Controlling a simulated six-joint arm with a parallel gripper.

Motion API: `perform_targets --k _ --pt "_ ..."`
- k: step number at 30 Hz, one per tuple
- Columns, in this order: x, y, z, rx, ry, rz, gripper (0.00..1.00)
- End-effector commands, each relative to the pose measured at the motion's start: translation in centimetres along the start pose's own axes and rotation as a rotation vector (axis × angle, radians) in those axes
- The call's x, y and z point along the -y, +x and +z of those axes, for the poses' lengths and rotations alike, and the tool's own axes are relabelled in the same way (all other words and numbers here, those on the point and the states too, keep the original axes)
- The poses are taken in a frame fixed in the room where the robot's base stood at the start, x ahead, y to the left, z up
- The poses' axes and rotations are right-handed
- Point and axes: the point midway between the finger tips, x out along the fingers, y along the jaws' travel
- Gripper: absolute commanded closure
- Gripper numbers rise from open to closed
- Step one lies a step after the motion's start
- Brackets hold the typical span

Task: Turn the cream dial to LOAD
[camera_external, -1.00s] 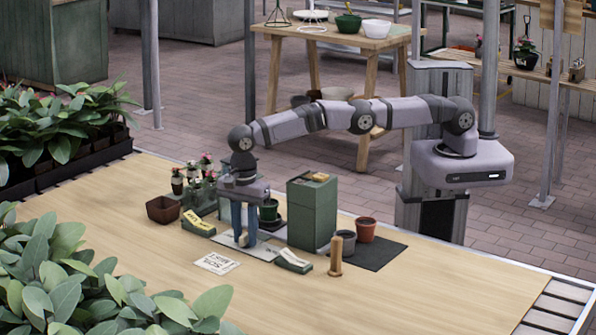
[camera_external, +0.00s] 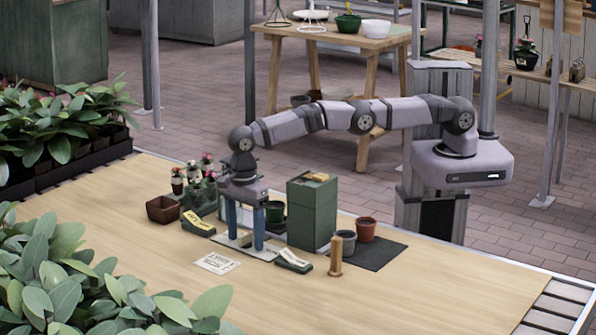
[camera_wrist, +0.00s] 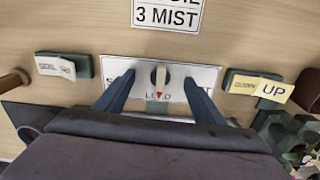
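The cream dial (camera_wrist: 154,77) sits in the middle of a white label plate (camera_wrist: 140,68) in the wrist view. A red pointer mark (camera_wrist: 158,95) on its near side lies over the word LOAD, covering part of it. The plate's side words are partly hidden by my fingers. My gripper (camera_wrist: 158,80) is open, one finger on each side of the dial, with visible gaps to it. In the external view my gripper (camera_external: 245,242) points straight down at the plate; the dial is too small to make out there.
A card reading "3 MIST" (camera_wrist: 167,14) lies beyond the plate. Green blocks with labels stand left (camera_wrist: 85,66) and right (camera_wrist: 232,78). In the external view a green box (camera_external: 312,215), wooden peg (camera_external: 335,257) and red pot (camera_external: 365,230) stand to the right.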

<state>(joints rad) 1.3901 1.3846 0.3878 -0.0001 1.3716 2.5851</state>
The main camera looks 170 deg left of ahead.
Motion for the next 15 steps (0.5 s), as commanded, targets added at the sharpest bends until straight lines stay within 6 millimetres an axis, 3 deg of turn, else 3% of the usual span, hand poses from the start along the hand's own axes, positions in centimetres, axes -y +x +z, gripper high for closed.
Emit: perform_targets --k 15 --pt "0.04 -0.21 0.07 0.002 -0.001 -0.002 0.38"
